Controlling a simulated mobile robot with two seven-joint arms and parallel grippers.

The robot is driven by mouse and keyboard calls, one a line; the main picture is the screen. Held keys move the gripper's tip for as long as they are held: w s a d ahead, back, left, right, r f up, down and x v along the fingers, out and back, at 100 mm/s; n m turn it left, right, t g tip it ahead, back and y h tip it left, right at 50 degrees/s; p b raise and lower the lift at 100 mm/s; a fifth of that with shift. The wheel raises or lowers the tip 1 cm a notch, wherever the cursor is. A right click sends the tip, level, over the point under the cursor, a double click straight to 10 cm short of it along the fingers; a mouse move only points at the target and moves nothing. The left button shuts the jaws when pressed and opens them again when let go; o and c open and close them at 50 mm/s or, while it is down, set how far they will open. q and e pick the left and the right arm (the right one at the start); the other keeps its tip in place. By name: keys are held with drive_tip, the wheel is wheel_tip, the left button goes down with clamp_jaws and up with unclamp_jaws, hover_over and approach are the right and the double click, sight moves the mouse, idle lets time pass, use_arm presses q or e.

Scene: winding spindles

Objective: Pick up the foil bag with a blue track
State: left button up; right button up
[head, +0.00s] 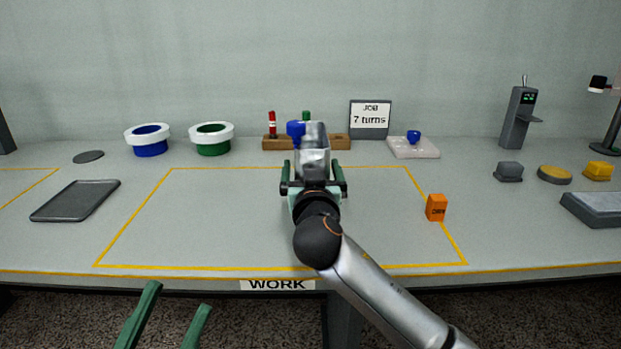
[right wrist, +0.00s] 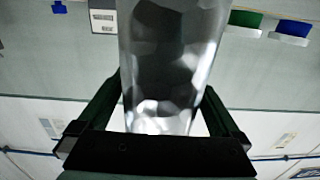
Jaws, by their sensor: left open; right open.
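A silvery, crumpled foil bag (head: 315,142) stands upright at the middle of the table's far part, in front of the wooden block. It also shows in the right wrist view (right wrist: 172,55). My right gripper (head: 312,168) has its fingers on either side of the bag's lower part; its jaws are open. In the right wrist view the right gripper (right wrist: 160,105) has the bag between its fingers, close to both. I see no blue track clearly on the bag; a blue piece (head: 296,130) shows at its left edge. My left gripper (head: 178,298) is open and empty, in front of the table edge.
A wooden block (head: 340,142) with a red piece stands behind the bag. A job sign (head: 370,117) and a white board (head: 413,150) with a blue knob are right of it. An orange box (head: 436,208) lies on the right outline. The outlined area's left is clear.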

drive_tip(key=c, duration=1.5)
drive_tip(key=shift+c, duration=0.2)
drive_tip(key=shift+r, duration=0.15)
